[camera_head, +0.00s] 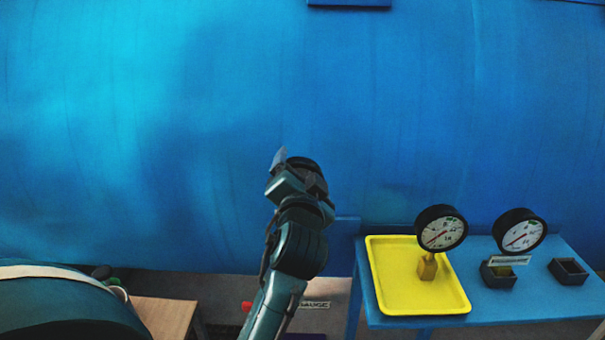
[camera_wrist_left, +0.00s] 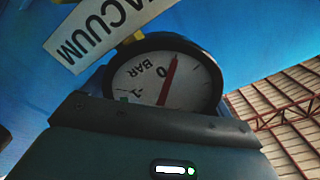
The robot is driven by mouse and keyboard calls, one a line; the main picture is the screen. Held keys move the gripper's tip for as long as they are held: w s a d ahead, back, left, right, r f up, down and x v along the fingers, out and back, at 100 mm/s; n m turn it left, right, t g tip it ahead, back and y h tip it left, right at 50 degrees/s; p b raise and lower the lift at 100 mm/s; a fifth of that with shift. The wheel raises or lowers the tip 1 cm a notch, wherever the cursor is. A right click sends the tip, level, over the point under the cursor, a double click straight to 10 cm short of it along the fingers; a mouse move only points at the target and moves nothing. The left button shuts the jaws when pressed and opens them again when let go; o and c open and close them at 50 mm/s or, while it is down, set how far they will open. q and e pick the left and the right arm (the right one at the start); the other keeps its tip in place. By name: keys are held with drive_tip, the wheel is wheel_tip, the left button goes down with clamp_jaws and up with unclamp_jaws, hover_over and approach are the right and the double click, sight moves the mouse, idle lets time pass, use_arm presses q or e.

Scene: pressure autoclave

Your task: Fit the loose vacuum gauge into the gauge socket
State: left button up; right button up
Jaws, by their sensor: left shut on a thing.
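My left gripper (camera_head: 290,178) is shut on a round black-rimmed gauge (camera_head: 305,163), raised in front of the large blue vessel wall (camera_head: 180,110). In the left wrist view the gauge dial (camera_wrist_left: 165,80) shows a white face with "0", "BAR" and "-1" and a red needle. A white plate reading "VACUUM" (camera_wrist_left: 100,32) is close beside it. A small yellowish part (camera_wrist_left: 131,38) shows between the plate and the gauge rim. I cannot tell whether the gauge touches it. The gauge socket itself is not clearly seen. My right gripper is not in view.
A blue table (camera_head: 390,320) stands at right. On it, a yellow tray (camera_head: 385,290) holds a gauge with a brass stem (camera_head: 441,228). Another gauge (camera_head: 519,231) stands in a labelled dark holder (camera_head: 498,276); a dark holder (camera_head: 568,271) beside it is empty.

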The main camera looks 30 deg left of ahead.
use_arm(q)
drive_tip(key=shift+f+b, duration=0.45)
drive_tip(key=shift+f, duration=0.15)
drive_tip(key=o, duration=1.2)
drive_tip(key=shift+f, duration=0.1)
